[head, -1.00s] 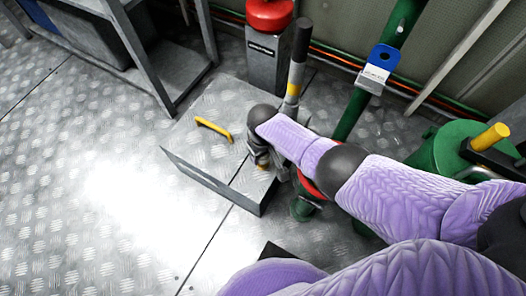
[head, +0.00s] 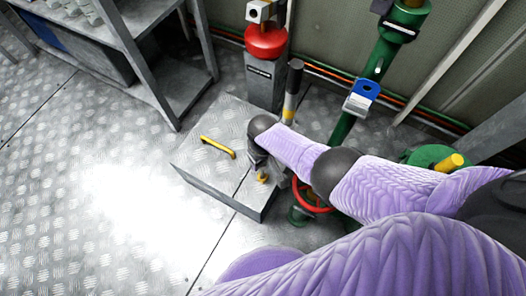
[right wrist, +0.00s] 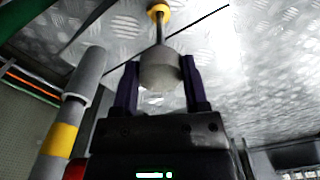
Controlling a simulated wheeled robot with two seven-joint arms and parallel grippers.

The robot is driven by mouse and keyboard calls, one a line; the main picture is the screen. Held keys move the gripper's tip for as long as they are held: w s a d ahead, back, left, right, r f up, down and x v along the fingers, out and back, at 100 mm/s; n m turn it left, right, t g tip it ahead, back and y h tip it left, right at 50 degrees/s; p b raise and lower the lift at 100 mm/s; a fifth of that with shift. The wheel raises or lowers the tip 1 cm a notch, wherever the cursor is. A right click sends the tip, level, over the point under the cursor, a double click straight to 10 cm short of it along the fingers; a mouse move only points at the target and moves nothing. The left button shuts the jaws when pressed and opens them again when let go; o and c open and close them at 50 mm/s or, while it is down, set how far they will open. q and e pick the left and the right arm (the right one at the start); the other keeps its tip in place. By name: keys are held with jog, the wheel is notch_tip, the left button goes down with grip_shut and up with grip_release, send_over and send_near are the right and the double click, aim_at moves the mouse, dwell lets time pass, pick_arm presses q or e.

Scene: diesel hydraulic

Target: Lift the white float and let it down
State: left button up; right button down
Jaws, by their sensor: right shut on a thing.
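The white float (right wrist: 160,72) shows in the right wrist view as a pale, rounded body on a thin dark rod. The rod runs to a yellow ring (right wrist: 158,13) on the metal surface; the ring also shows in the head view (head: 262,177) on top of the metal box (head: 215,180). My right gripper (right wrist: 161,78) has its dark purple fingers on both sides of the float and is shut on it. In the head view my right gripper (head: 258,158) is above the box near the ring, and the float is not clearly visible there. My left gripper is not in view.
A yellow handle (head: 218,147) lies on the box. A grey lever with a yellow band (head: 291,88) stands behind my gripper. A red handwheel (head: 312,195), a green pipe (head: 375,65) and a red-topped post (head: 265,75) are close by. The floor at left is clear.

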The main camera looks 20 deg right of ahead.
jog(key=shift+r, duration=0.1)
jog(key=shift+c, duration=0.5)
grip_release()
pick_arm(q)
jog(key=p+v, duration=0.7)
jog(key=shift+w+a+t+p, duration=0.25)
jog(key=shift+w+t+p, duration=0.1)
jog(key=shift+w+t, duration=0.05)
pick_arm(e)
notch_tip(320, 180, up, 10)
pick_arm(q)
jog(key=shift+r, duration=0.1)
